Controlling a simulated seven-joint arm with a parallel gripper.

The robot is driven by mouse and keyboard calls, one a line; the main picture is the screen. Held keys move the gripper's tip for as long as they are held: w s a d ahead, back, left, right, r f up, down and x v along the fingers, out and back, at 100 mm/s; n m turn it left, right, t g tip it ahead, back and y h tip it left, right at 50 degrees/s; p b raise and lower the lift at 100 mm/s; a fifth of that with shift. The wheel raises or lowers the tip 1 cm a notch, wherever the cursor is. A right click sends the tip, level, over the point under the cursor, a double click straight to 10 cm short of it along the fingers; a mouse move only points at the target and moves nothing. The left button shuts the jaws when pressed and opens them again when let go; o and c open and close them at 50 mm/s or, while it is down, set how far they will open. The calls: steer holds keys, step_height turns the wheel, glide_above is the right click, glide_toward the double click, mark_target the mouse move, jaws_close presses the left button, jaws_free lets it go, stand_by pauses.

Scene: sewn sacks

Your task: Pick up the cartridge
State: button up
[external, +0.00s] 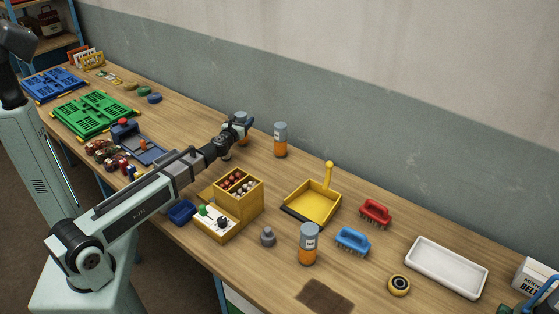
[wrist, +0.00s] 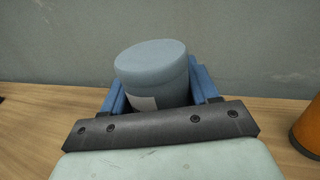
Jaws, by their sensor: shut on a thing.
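My gripper (external: 238,126) is shut on a cartridge with a grey-blue top near the wall. In the wrist view the cartridge (wrist: 155,75) stands between my blue fingers (wrist: 157,92), leaning slightly, with a pale label low on its side. Its lower part is hidden behind my gripper, and I cannot tell whether it touches the table. A second grey and orange cartridge (external: 281,140) stands upright just to the right; an orange part at the wrist view's right edge (wrist: 310,128) appears to be it. A third cartridge (external: 308,244) stands upright nearer the front.
A yellow dustpan (external: 312,205) lies right of a yellow box (external: 240,203) with small items. Red (external: 375,212) and blue (external: 352,240) brushes and a white tray (external: 446,267) are further right. The wall (external: 350,130) is close behind my gripper. Green (external: 92,114) and blue (external: 54,84) crates lie left.

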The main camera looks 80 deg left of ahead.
steer(key=shift+r, duration=0.1)
steer(key=shift+r, duration=5.45)
step_height(320, 180, up, 10)
steer(key=w+d+t, duration=0.1)
steer(key=w+d, duration=0.4)
steer(key=w, duration=0.3)
steer(key=w+d+m+h, duration=0.1)
steer(key=w+d, duration=0.4)
steer(key=w, duration=0.3)
steer(key=w+d+t, duration=0.1)
steer(key=w+d, duration=0.4)
steer(key=w, duration=0.3)
steer(key=w+d+m+t+h, duration=0.1)
steer(key=w+d, duration=0.8)
steer(key=d, duration=0.3)
steer(key=w+d, duration=0.9)
steer(key=d, duration=0.3)
step_height(320, 180, down, 21)
steer(key=shift+w+d, duration=0.2)
steer(key=shift+d, duration=0.05)
steer(key=shift+m, duration=0.3)
